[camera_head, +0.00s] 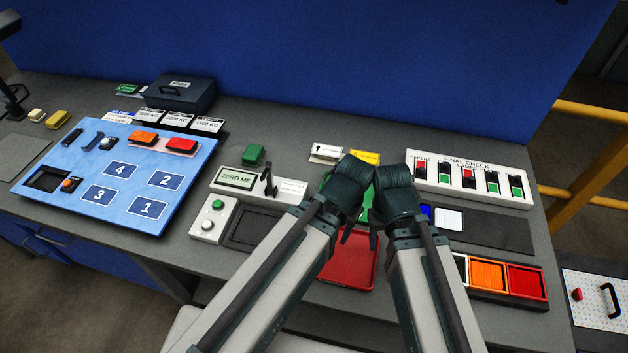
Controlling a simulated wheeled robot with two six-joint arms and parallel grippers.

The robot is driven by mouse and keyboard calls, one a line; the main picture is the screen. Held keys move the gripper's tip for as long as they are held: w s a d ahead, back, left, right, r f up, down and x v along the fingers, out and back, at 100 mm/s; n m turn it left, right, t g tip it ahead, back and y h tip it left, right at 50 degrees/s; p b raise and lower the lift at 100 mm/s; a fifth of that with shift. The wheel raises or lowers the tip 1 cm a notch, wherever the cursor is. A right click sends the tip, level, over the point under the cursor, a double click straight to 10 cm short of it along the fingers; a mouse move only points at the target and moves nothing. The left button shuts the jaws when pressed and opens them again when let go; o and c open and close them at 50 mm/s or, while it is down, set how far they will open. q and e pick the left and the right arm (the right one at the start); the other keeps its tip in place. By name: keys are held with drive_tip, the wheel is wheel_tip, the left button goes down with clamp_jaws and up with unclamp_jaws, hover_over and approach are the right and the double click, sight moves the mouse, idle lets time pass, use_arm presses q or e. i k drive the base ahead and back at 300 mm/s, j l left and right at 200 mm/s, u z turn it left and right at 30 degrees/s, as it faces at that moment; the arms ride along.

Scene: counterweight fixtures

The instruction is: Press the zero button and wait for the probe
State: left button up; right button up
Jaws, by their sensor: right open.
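A small white box at the left of centre carries a green button (218,204) and a white button (208,225). I cannot tell which is the zero button. Behind the box, a display (236,178) reads "ZERO ME". A dark upright piece (268,180) stands right of the display; I cannot tell if it is the probe. My right gripper (374,240) is open, low between my arms above the red tray (347,265), well right of the buttons. My left gripper is mostly hidden by its own arm, so its jaws cannot be made out.
A blue numbered board (117,176) lies at the left, with a dark case (181,92) behind it. A "FINAL CHECK" panel (470,179) stands at the right. Orange and red bins (503,295) sit at the front right. A green object is partly hidden behind my arms.

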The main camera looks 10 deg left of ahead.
sight(206, 224)
drive_tip(key=k+j+u, duration=0.2)
drive_tip(key=j+u, duration=0.15)
drive_tip(key=u, duration=0.15)
drive_tip(key=k+j+u, duration=0.15)
drive_tip(key=j+u, duration=0.2)
drive_tip(key=u, duration=0.15)
